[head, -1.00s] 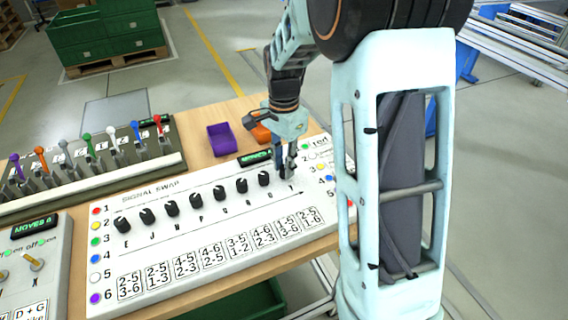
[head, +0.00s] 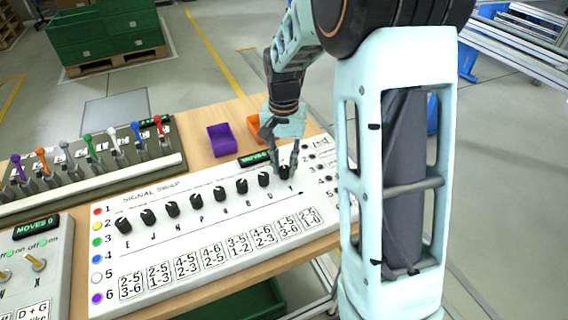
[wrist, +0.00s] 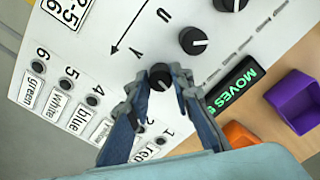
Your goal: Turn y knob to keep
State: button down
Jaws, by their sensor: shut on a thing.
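The signal swap panel (head: 150,250) is white with a row of black knobs. The y knob (wrist: 160,72) is the last at the right end of the row, beside the printed Y in the wrist view. My gripper (head: 284,172) is on this knob, its fingertips shut on its sides. In the wrist view my gripper (wrist: 160,82) has a finger on each side of the knob. A small light mark shows on the knob, but its exact direction is hard to tell. In the head view the fingers partly hide the knob.
The neighbouring knob (wrist: 193,40) stands close by. A lever panel (head: 90,170) stands at the left. My arm covers the panel's right end.

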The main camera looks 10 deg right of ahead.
aim_at(285, 168)
jog(key=n, duration=0.5)
jog(key=shift+r+n+p, duration=0.1)
jog(key=shift+n+p, duration=0.2)
jog(key=shift+p, duration=0.05)
jog(key=n, duration=0.5)
jog(key=shift+d+p, duration=0.1)
jog(key=shift+p, duration=0.3)
jog(key=c, duration=1.7)
grip_release()
notch_tip(285, 168, up, 12)
jog(key=shift+f, duration=0.1)
